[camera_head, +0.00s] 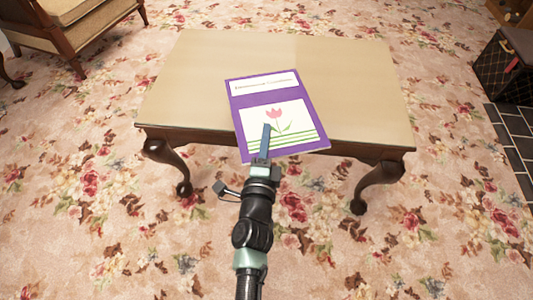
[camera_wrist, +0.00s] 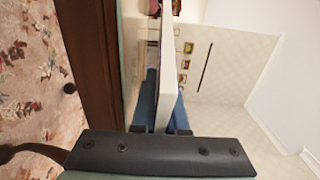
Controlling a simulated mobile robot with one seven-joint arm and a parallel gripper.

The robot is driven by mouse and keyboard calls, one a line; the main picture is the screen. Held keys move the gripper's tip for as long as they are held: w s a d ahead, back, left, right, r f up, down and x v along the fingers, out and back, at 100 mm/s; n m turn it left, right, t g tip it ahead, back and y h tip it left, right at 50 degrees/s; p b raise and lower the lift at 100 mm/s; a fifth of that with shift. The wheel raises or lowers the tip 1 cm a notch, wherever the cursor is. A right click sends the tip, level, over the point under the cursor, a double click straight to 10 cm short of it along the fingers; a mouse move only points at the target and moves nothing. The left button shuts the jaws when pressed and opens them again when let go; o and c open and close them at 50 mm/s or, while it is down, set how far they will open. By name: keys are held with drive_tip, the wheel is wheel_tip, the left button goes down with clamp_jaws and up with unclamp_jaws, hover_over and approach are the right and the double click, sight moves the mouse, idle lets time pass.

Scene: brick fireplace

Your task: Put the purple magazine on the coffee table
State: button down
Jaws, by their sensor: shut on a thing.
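The purple magazine (camera_head: 258,97), with a white title panel and a pink tulip, lies over the near edge of the coffee table (camera_head: 340,75) in the head view. My gripper (camera_head: 267,132) is shut on its near edge, with one blue finger on the cover. In the wrist view the magazine (camera_wrist: 168,65) shows edge-on between the fingers (camera_wrist: 165,105), roughly parallel to the tabletop. The table's dark wooden edge (camera_wrist: 92,60) is left of it. The magazine's near end sticks out past the table edge. I cannot tell whether its far end touches the top.
The rest of the tabletop is bare. An armchair (camera_head: 85,25) stands at the upper left. A dark patterned case (camera_head: 502,68) and dark floor tiles (camera_head: 512,128) are at the right. Floral carpet (camera_head: 110,235) surrounds the table and is clear in front.

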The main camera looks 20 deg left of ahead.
drive_tip(key=shift+f+b, duration=1.8)
drive_tip(key=shift+f, duration=0.4)
drive_tip(key=shift+f, duration=0.25)
drive_tip(key=c, duration=0.9)
unclamp_jaws()
drive_tip(key=shift+c, duration=0.2)
drive_tip(key=shift+r, duration=0.1)
drive_tip(key=p+v, duration=0.1)
drive_tip(key=v, duration=1.1)
drive_tip(key=shift+r+p, duration=0.15)
drive_tip(key=shift+p, duration=0.15)
